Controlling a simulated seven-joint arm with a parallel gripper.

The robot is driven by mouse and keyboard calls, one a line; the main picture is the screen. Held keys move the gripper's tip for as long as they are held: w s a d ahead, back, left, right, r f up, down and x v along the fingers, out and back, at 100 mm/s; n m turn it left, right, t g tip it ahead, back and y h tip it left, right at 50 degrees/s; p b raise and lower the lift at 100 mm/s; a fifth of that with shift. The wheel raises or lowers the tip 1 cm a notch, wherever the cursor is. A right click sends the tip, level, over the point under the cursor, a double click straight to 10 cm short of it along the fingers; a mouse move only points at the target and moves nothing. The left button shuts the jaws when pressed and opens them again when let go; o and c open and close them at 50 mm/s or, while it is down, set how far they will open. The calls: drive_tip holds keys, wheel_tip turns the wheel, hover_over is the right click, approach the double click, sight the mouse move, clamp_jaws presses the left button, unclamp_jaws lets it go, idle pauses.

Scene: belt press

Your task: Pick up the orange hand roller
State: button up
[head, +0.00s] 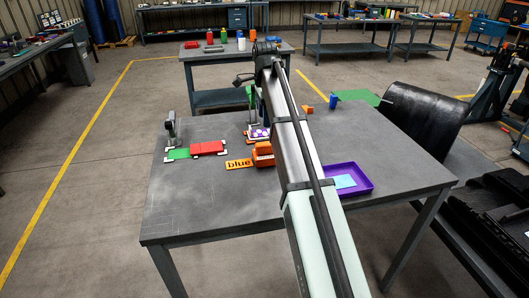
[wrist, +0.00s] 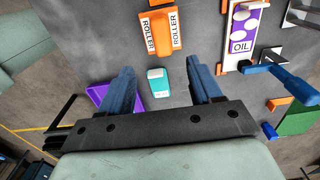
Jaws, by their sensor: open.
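The orange hand roller (wrist: 159,33), a block with white labels reading ROLLER, lies on the grey table at the top centre of the wrist view. In the head view the orange roller (head: 263,153) shows beside the arm, partly hidden by it. My gripper (wrist: 161,69) is open, with its two blue fingers wide apart and nothing held between them. The roller lies ahead of the fingertips in the wrist view, apart from them. In the head view the arm hides the gripper.
A teal and white item (wrist: 158,82) shows between the fingers. A purple tray (wrist: 98,93) is at left, and a white OIL holder (wrist: 228,52) at upper right. The table's front left is clear.

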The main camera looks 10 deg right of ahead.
sight(264, 143)
wheel_tip(264, 143, down, 13)
drive_tip(key=shift+w+a+r, duration=0.1)
drive_tip(key=shift+w+r, duration=0.05)
drive_tip(key=shift+r, duration=0.05)
idle(0.6)
drive_tip(key=shift+c, duration=0.3)
clamp_jaws()
